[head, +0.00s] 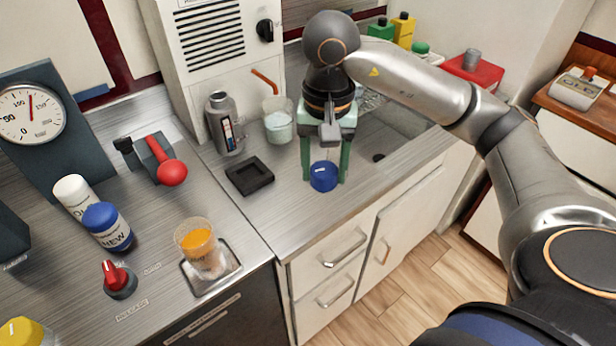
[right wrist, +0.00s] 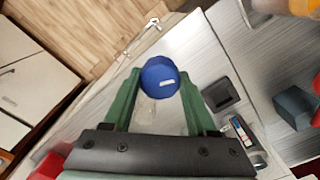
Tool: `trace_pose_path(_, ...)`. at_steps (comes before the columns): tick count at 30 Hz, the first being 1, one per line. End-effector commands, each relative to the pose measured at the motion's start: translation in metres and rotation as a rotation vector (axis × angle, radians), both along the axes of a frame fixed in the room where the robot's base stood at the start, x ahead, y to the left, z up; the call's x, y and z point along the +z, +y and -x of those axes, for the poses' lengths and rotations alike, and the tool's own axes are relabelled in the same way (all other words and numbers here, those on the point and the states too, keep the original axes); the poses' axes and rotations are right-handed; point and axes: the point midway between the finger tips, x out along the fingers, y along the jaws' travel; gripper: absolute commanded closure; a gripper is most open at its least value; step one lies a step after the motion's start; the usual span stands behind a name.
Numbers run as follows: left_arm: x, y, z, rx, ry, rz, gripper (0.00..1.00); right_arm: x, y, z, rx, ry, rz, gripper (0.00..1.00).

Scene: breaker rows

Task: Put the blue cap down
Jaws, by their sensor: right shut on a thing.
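The blue cap (head: 324,176) is between the green fingertips of my right gripper (head: 325,173), over the counter near its front edge. My right gripper is shut on it. In the right wrist view the blue cap (right wrist: 160,77) sits between the two green fingers (right wrist: 159,85). I cannot tell whether the cap touches the counter. A bottle with a blue top (head: 107,226) stands on the left counter. My left gripper is not in view.
A black square tray (head: 233,186) lies left of the cap. A grey flask (head: 222,124) and a beaker with pale liquid (head: 278,126) stand behind. A glass of orange liquid (head: 196,238) stands nearer the front. Bare counter surrounds the cap.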

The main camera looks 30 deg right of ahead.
Motion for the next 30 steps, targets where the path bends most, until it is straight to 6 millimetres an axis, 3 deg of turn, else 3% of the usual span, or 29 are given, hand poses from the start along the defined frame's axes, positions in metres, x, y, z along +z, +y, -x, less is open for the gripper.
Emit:
trace_pose_path(6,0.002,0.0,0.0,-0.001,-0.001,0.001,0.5,-0.022,-0.02,-0.048,-0.002,0.004,-0.002,0.91)
trace_pose_path(13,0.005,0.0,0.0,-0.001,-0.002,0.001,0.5,-0.063,-0.034,-0.082,0.001,0.004,-0.001,0.91)
trace_pose_path(23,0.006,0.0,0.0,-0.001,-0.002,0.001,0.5,-0.087,-0.042,-0.1,0.003,0.001,0.0,0.91)
trace_pose_path(30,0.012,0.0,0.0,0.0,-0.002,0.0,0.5,-0.116,-0.042,-0.099,0.004,0.002,-0.001,0.91)
